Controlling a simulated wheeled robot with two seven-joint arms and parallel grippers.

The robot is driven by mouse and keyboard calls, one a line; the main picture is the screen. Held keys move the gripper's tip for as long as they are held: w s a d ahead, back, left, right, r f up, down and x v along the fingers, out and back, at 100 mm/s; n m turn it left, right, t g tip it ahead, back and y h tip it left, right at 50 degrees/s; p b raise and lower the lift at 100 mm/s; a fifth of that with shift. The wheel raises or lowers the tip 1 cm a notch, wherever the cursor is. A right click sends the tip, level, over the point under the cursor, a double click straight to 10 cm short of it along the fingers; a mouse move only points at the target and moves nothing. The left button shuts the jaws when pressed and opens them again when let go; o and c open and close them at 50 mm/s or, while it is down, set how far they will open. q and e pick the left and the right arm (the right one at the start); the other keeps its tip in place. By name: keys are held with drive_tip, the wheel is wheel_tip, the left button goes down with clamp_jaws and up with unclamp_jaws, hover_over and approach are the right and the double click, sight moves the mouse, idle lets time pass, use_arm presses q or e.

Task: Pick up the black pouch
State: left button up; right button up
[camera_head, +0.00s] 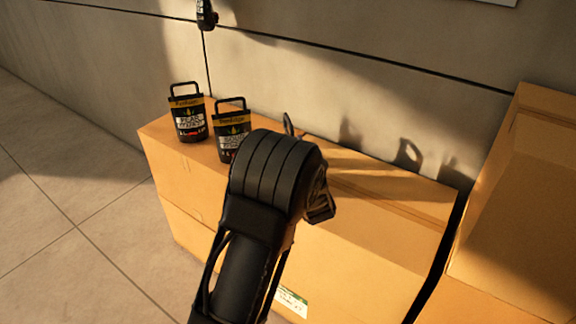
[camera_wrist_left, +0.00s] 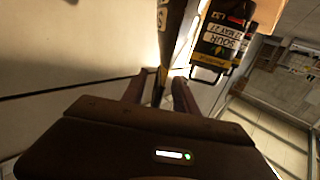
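Two black pouches with handles stand upright on a cardboard box in the head view: a left one (camera_head: 188,115) and one beside it (camera_head: 230,131), partly covered by my left arm. The latter seems to be the "SOUR" pouch (camera_wrist_left: 222,38), upside down in the left wrist view. Another black pouch (camera_wrist_left: 172,38) is seen edge-on there, its narrow top between the fingers of my left gripper (camera_wrist_left: 164,80). The fingers stand apart with a gap beside it, so the gripper looks open around it. My arm hides this pouch in the head view. My right gripper is not in view.
The cardboard box (camera_head: 375,262) stands against a pale wall (camera_head: 330,85). More boxes (camera_head: 525,205) stand at the right. A dark object (camera_head: 206,14) is on the wall above. Tiled floor (camera_head: 75,200) lies open at the left.

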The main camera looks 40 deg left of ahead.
sight(288, 133)
use_arm(q)
drive_tip(key=x, duration=0.4)
drive_tip(key=shift+a, duration=0.1)
idle(0.4)
clamp_jaws()
idle(1.2)
drive_tip(key=shift+r, duration=0.15)
